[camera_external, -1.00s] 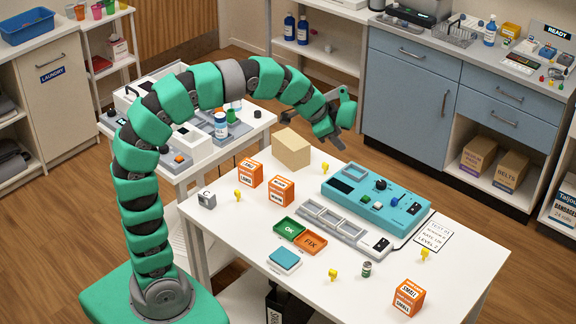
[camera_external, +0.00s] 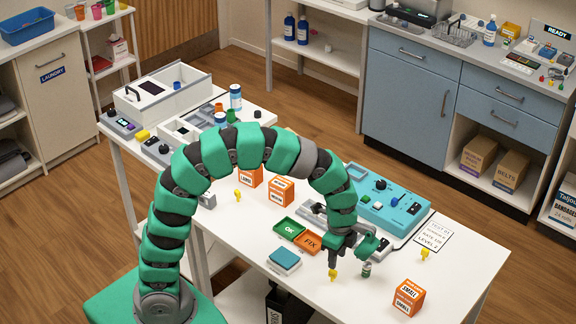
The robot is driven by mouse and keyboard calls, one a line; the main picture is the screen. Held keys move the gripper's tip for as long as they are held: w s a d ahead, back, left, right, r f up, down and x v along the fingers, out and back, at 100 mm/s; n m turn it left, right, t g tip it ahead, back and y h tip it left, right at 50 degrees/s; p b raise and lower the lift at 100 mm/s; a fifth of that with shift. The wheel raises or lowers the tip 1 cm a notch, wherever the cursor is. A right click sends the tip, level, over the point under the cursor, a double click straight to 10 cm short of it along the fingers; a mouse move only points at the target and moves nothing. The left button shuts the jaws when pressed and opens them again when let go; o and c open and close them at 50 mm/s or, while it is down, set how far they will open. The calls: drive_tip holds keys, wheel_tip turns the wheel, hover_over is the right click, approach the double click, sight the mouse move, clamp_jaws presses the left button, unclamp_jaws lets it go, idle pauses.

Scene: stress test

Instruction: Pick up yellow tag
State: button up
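Small yellow tags lie on the white table (camera_external: 455,275). One yellow tag (camera_external: 333,274) is near the front middle, just below my gripper. Another yellow tag (camera_external: 425,254) is at the right by the paper sheet, and a third yellow tag (camera_external: 237,195) is at the left by the orange boxes. My gripper (camera_external: 346,258) points down over the table, between the front tag and a small can. Its fingers look apart, with nothing seen between them. I cannot tell whether a finger touches the front tag.
A small can (camera_external: 366,270) stands close to the right of my gripper. An orange box (camera_external: 408,297) is at the front right. Green OK and orange FIX trays (camera_external: 308,243) and a teal pad (camera_external: 284,259) lie to the left. A teal console (camera_external: 388,205) is behind.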

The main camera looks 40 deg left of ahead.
sight(333, 271)
wheel_tip(333, 271, down, 3)
drive_tip(key=shift+f, duration=0.1)
drive_tip(key=f, duration=0.1)
drive_tip(key=f+b, duration=0.1)
drive_tip(key=f, duration=0.2)
drive_tip(key=shift+s+a+f, duration=0.2)
drive_tip(key=shift+s+a, duration=0.05)
drive_tip(key=shift+a, duration=0.1)
drive_tip(key=shift+f, duration=0.3)
clamp_jaws()
